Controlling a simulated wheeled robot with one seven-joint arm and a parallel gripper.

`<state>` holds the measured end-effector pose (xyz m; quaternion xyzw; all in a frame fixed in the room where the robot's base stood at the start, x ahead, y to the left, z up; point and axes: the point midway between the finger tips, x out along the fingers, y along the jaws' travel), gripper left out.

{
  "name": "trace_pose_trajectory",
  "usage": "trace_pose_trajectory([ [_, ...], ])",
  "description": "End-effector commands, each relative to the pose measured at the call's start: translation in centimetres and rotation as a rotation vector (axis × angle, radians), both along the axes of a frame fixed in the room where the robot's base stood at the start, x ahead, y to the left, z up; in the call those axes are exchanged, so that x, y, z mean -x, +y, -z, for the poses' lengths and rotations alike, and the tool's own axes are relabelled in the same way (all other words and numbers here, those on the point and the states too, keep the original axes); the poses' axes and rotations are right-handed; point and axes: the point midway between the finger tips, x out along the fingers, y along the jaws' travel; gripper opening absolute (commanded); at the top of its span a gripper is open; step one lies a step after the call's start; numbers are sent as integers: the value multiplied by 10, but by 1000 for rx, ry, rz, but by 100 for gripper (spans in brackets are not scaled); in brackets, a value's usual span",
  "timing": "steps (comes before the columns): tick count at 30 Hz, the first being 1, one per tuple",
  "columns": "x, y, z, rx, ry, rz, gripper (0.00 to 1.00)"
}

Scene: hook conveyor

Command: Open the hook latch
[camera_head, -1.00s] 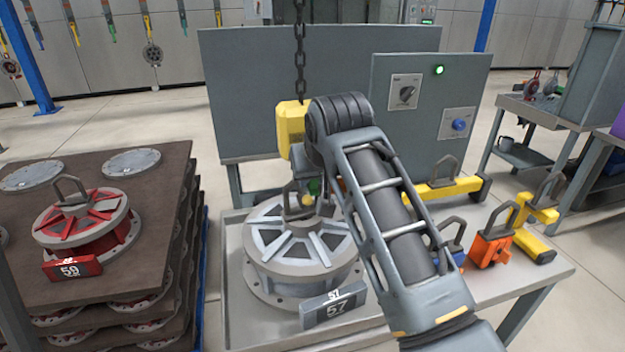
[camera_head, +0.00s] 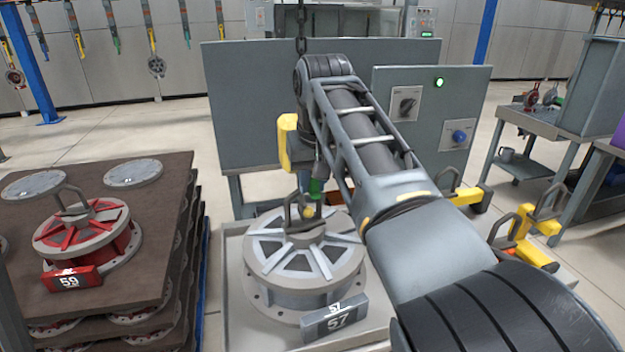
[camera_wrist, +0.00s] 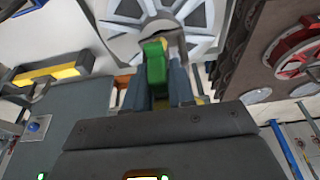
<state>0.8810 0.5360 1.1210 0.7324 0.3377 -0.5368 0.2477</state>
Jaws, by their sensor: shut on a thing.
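The green latch tab (camera_head: 316,188) of the hook is in the middle of the head view, low beneath the yellow hoist block (camera_head: 286,143). In the wrist view the green tab (camera_wrist: 155,62) stands between the two fingers of my gripper (camera_wrist: 157,78). My gripper is shut on it. The hook itself is mostly hidden by my arm and fingers, so I cannot tell how far the latch is open. Just below is the lifting handle (camera_head: 301,216) of the grey round part number 57 (camera_head: 265,268).
A grey panel (camera_head: 385,135) with a green lamp and knobs stands behind the table. Yellow lifting tools (camera_head: 525,228) lie at the right. A pallet (camera_head: 130,300) with a red part number 59 (camera_head: 85,235) is at the left. The chain (camera_head: 301,30) hangs above my arm.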

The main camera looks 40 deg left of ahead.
Motion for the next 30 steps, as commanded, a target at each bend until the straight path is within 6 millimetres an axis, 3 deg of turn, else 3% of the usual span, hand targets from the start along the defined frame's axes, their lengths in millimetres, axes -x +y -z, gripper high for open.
trace_pose_trajectory([
  [9,1,0,3,2,3,0,0],
  [10,1,0,3,2,3,0,27],
  [16,0,0,2,2,1,0,45],
  [24,1,0,-1,0,0,0,45],
  [30,5,-6,-24,-3,-1,-1,45],
])
